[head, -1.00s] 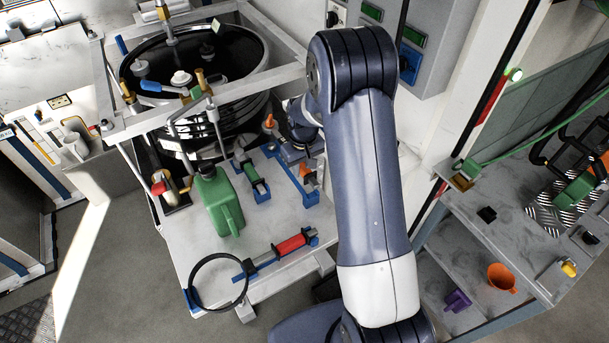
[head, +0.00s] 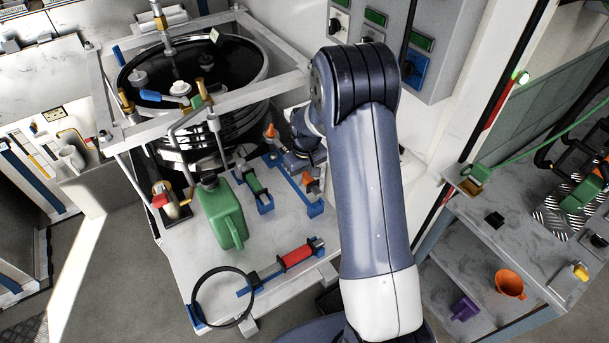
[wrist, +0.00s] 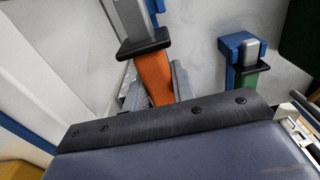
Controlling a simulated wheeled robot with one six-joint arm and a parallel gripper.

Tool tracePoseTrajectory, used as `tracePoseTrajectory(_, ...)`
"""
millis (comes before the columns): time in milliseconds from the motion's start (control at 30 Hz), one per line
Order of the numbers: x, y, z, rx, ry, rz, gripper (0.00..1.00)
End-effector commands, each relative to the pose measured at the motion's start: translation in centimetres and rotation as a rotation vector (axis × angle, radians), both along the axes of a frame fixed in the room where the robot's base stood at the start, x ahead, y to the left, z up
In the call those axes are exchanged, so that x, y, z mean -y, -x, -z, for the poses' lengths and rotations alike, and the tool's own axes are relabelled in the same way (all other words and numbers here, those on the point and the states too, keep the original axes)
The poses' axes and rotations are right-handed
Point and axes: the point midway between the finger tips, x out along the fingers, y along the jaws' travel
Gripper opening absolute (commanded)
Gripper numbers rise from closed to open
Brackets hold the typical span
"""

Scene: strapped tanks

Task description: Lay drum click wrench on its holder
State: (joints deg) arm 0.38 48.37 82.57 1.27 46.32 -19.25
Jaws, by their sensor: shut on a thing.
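The click wrench, as I take it, has an orange handle (wrist: 152,72) and a grey shaft with a black collar in the wrist view. My gripper (wrist: 153,92) is shut on the orange handle, its grey fingers on either side. Beyond the collar the shaft lies along a blue part of the holder (wrist: 156,7); I cannot tell whether it rests there. In the head view the blue holder (head: 315,209) stands on the grey table, with a bit of orange handle (head: 311,184) beside my wrist. My arm hides much of this.
A green-handled tool (head: 256,186) sits in a blue holder to the left. A green jerrycan (head: 226,215) and a red-handled strap wrench (head: 297,256) are on the same table (head: 195,265). A black drum (head: 190,75) in a metal frame stands behind.

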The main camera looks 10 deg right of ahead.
Motion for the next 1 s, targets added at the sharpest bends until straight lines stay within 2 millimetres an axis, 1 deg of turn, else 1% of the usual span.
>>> tracePoseTrajectory(33, 0.0, 0.0, 0.8, 0.002, -0.001, 0.000, 0.00)
tracePoseTrajectory(100, 0.0, 0.0, 1.5, 0.001, 0.000, 0.000, 0.00)
tracePoseTrajectory(433, 0.0, -0.1, 4.5, 0.002, 0.000, 0.000, 0.00)
tracePoseTrajectory(600, 0.0, -0.1, 5.1, 0.003, 0.000, 0.000, 0.00)
tracePoseTrajectory(900, 0.0, -0.1, 5.1, 0.003, 0.000, 0.000, 0.00)
tracePoseTrajectory(933, 0.0, -0.1, 5.1, 0.003, 0.000, 0.000, 0.27)
tracePoseTrajectory(1000, 0.0, -0.1, 5.1, 0.002, 0.000, 0.000, 0.33)
